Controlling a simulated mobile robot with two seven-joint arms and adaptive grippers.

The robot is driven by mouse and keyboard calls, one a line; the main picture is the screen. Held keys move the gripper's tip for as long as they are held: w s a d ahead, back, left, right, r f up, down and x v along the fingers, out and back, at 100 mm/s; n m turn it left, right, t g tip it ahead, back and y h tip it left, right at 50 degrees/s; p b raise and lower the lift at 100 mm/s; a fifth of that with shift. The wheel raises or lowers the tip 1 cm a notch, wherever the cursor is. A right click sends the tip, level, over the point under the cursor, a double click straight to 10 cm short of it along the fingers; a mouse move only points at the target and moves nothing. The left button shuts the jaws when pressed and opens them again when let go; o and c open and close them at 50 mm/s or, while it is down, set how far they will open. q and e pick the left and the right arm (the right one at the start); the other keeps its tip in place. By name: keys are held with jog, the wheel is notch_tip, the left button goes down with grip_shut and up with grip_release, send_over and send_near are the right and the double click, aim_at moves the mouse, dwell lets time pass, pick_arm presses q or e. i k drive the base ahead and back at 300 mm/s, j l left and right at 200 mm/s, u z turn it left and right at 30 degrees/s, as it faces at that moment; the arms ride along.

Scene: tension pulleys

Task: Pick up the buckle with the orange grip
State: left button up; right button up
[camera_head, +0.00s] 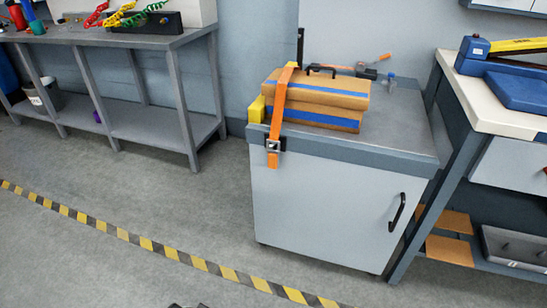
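A small metal and dark buckle (274,146) hangs at the front left edge of the grey cabinet's top. An orange strap (279,108) runs down to it from over two stacked cardboard boxes (318,94) with blue bands. A short orange piece (272,160) hangs just below the buckle, against the cabinet's front; I cannot tell whether it is the grip or the strap's end. Neither of my grippers can be made out. Only a small dark piece shows at the bottom edge, too little to identify.
The grey cabinet (330,205) has a black handle. A yellow block (257,109) sits beside the boxes, and tools lie behind them. A workbench (110,38) stands at left, another bench (510,118) at right. The floor (120,210) in front is clear, crossed by yellow-black tape.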

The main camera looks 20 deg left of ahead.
aim_at(272, 155)
jog(key=i+j+z, duration=0.3)
jog(key=i+j, duration=0.5)
